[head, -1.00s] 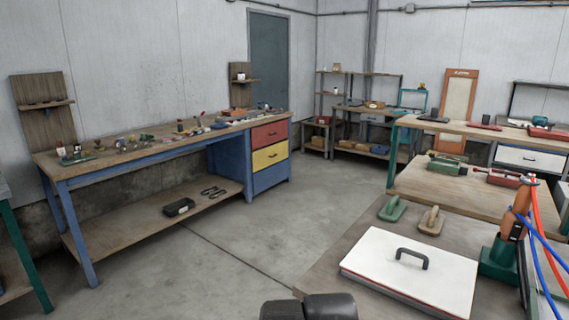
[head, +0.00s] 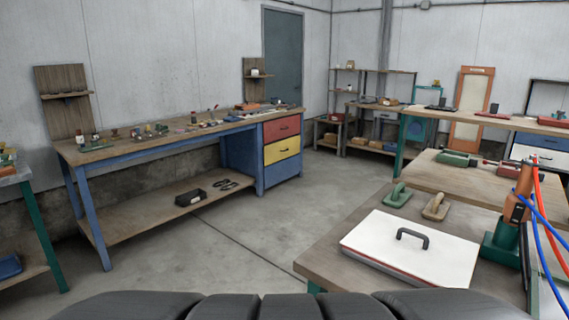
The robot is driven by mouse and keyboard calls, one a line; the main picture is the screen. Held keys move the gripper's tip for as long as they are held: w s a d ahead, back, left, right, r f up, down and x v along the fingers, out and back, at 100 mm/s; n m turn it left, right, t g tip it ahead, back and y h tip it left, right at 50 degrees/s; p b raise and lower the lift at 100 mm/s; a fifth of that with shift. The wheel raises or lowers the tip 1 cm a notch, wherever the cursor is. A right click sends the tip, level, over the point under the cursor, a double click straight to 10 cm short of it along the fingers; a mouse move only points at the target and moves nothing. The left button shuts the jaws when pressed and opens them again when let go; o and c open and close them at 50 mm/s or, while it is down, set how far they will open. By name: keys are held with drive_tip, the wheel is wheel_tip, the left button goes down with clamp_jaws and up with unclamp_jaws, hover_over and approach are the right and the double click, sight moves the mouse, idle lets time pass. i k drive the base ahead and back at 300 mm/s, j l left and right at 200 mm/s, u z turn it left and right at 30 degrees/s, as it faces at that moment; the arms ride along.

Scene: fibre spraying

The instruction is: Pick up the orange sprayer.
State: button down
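The orange sprayer (head: 517,208) stands at the right of the head view, upright and slightly tilted. Its lower end is in a dark green holder (head: 498,253) at the right side of the near workbench (head: 335,258). A red hose (head: 541,205) and a blue hose (head: 545,225) run beside it and partly cover it. Black rounded parts of my own body span the bottom edge of the view. No gripper fingers can be made out, and the sprayer is not held.
A white panel with a black handle (head: 412,255) lies left of the holder. A green trowel (head: 397,196) and a tan trowel (head: 436,208) lie behind it. A long blue-framed workbench (head: 190,140) stands at left. Open floor (head: 235,235) lies between the benches.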

sight(525, 184)
drive_tip(key=z, duration=1.65)
